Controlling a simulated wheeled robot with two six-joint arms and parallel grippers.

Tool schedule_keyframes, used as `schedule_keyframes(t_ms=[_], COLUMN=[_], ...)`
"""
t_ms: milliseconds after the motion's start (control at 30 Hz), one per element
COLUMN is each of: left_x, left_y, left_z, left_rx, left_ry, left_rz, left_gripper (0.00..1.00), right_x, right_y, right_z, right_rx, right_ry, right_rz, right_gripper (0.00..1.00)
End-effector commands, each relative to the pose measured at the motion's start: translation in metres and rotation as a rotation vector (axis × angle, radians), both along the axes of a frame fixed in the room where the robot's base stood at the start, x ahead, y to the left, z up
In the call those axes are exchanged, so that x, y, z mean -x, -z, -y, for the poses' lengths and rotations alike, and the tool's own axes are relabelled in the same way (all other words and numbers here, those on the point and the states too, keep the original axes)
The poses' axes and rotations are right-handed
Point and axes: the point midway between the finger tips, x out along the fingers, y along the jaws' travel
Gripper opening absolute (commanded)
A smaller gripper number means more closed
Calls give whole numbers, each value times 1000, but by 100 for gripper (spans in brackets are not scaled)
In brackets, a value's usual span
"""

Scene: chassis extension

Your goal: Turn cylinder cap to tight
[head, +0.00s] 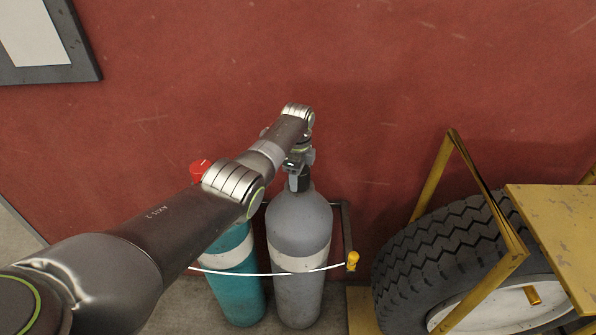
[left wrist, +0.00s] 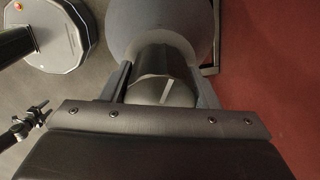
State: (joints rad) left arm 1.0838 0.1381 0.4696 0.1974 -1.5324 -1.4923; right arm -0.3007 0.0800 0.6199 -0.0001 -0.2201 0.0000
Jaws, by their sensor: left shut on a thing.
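The grey gas cylinder (head: 299,222) stands upright against the red wall, with a dark cap (head: 304,181) at its top, partly hidden by my left arm and gripper. My left gripper (head: 299,163) reaches down over the cylinder's top. In the left wrist view the round dark cap (left wrist: 166,91) shows a pale line mark on its top. The fingers of my left gripper (left wrist: 161,74) lie on both sides of the cap and are shut on it. The cylinder's rounded shoulder (left wrist: 190,20) shows below.
A teal cylinder (head: 238,288) with a red cap (head: 200,167) stands close on the left. A white cord (head: 265,274) crosses both cylinders. A rack with a yellow knob (head: 352,260), a tyre (head: 450,245) and a yellow frame (head: 560,240) stand to the right.

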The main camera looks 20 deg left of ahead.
Motion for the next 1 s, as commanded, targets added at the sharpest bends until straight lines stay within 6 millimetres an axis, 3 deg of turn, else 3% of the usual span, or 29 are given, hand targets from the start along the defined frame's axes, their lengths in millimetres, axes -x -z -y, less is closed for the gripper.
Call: schedule_keyframes(t_ms=[1000], left_x=[2], left_y=[-4], left_z=[1], left_rx=[-1], left_ry=[-964], left_rz=[4], left_gripper=[32], right_x=[-1], right_y=[-28], right_z=[0], right_rx=[0], right_ry=[0], right_rz=[1], right_gripper=[51])
